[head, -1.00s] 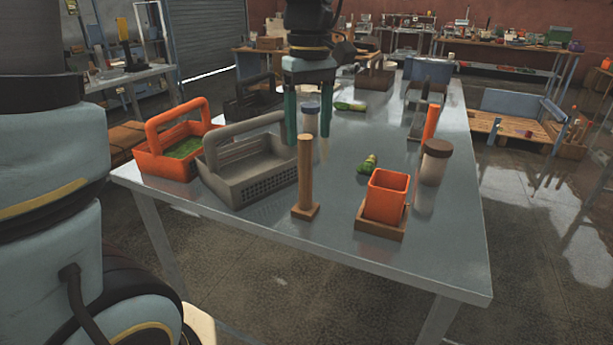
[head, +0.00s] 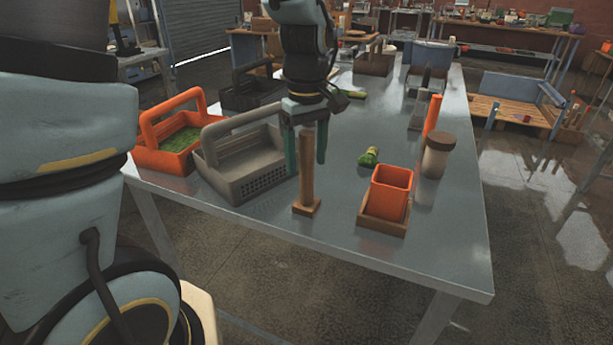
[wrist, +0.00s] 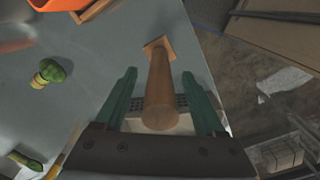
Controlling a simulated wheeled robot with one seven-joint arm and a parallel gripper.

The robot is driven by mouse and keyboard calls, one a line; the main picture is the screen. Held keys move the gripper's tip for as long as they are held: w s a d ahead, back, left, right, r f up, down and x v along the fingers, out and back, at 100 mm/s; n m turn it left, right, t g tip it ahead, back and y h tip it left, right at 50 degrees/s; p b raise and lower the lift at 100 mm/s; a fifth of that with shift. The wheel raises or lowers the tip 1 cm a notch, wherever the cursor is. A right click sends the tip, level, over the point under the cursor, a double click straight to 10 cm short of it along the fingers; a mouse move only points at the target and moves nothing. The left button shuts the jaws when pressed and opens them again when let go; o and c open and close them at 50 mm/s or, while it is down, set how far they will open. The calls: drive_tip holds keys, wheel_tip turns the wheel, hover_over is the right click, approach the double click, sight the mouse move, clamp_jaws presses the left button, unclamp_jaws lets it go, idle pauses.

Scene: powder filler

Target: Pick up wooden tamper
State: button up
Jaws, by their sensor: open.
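The wooden tamper (head: 307,178) stands upright on its square base near the front edge of the metal table. In the wrist view the tamper (wrist: 160,90) shows its round top close to the camera, between the two green fingers. My gripper (head: 306,160) is open, with its fingers pointing down on either side of the upper handle. In the wrist view my gripper (wrist: 160,75) spans the handle with gaps on both sides. In the head view the fingers look level with the upper handle; contact is not visible.
A grey caddy (head: 240,185) stands close left of the tamper, and an orange caddy (head: 150,160) beyond it. An orange cup (head: 391,190) sits on a wooden tray (head: 383,226) to the right. A brown-lidded jar (head: 437,158) and green object (head: 368,156) stand behind.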

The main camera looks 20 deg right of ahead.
drive_tip(key=shift+f, duration=1.15)
clamp_jaws()
